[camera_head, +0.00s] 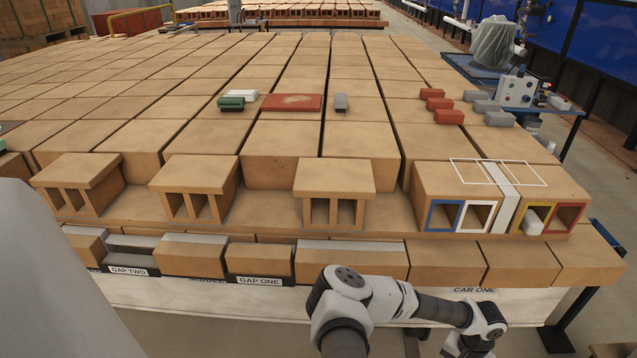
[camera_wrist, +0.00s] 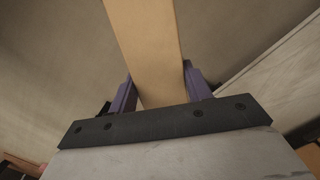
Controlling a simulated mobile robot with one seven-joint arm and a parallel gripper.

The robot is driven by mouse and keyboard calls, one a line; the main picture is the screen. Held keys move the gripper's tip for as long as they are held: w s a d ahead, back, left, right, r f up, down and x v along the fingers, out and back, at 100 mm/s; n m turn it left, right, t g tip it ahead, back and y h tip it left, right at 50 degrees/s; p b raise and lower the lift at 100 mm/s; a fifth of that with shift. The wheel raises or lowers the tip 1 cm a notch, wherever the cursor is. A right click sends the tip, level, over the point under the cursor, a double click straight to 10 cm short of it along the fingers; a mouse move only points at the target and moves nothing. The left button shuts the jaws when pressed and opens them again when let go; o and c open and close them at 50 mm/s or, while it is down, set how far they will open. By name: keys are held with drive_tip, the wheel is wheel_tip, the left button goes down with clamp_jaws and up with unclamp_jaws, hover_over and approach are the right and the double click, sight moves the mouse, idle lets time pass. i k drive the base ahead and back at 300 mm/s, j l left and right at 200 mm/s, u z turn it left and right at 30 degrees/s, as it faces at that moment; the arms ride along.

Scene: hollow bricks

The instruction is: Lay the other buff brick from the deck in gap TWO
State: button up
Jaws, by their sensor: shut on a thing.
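In the wrist view my gripper (camera_wrist: 158,92) is shut on a long buff brick (camera_wrist: 147,40), with a purple finger on each side of it. The brick's far end runs out of the picture. In the head view my arm is at the bottom right, and I cannot make out the gripper or the held brick there. Gap TWO (camera_head: 130,241), above its label (camera_head: 128,271) at the front left, looks empty, with grey on its floor and sides. Gap ONE's label (camera_head: 258,281) is right of it, with a buff brick (camera_head: 258,258) in that gap.
Three hollow blocks (camera_head: 335,180) stand on the ledge above the front row. Coloured frames (camera_head: 444,215) mark the openings at right. Red bricks (camera_head: 449,117), grey pieces and a green-and-white stack (camera_head: 231,103) lie on the large blocks behind.

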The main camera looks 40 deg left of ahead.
sight(131, 261)
drive_tip(key=k+u, duration=0.2)
drive_tip(key=k, duration=0.35)
drive_tip(key=u, duration=3.1)
drive_tip(key=l+u, duration=0.25)
drive_tip(key=l, duration=2.1)
